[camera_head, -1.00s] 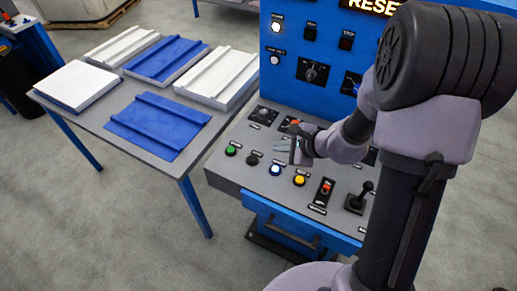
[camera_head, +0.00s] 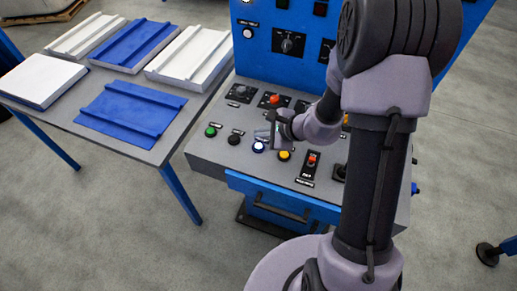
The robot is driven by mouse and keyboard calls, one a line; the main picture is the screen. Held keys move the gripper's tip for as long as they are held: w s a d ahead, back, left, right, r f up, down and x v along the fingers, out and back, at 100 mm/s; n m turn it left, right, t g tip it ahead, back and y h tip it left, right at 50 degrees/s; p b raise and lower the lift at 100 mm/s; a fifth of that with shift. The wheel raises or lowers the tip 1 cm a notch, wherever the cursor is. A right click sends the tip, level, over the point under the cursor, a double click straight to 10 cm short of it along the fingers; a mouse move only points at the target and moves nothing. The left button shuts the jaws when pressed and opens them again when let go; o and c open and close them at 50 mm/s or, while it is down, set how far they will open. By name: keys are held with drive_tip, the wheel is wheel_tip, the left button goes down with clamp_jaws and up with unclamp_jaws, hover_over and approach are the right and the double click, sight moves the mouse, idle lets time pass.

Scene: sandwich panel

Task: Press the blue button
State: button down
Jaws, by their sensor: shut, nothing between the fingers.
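The blue button (camera_head: 258,146) is on the sloped top of the control panel (camera_head: 215,152), near its front edge. It has a bright, whitish-blue cap with a dark blue ring. A black button (camera_head: 234,139) is to its left and a yellow button (camera_head: 284,155) to its right. My gripper (camera_head: 264,134) is shut and empty, with its fingers pointing left. In the picture its fingers lie just above and beside the blue button. I cannot tell the exact height of the gap or whether they touch anything.
A green button (camera_head: 211,131), a red button (camera_head: 274,99) and a red-topped switch (camera_head: 311,161) are also on the panel. A blue upright cabinet (camera_head: 262,65) rises behind. A table (camera_head: 150,155) with blue and white panels stands at left. Open floor lies in front.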

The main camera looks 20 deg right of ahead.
sight(261, 147)
drive_tip(key=shift+f+b, duration=1.45)
drive_tip(key=shift+f, duration=0.3)
idle(0.6)
drive_tip(key=shift+f+b, duration=0.4)
drive_tip(key=shift+b, duration=0.3)
drive_tip(key=shift+f+b, duration=0.4)
drive_tip(key=shift+r, duration=0.1)
idle(0.5)
drive_tip(key=shift+r+p, duration=0.5)
drive_tip(key=shift+r, duration=0.25)
wheel_tip(261, 147, up, 5)
drive_tip(key=p, duration=0.3)
drive_tip(key=shift+p, duration=0.3)
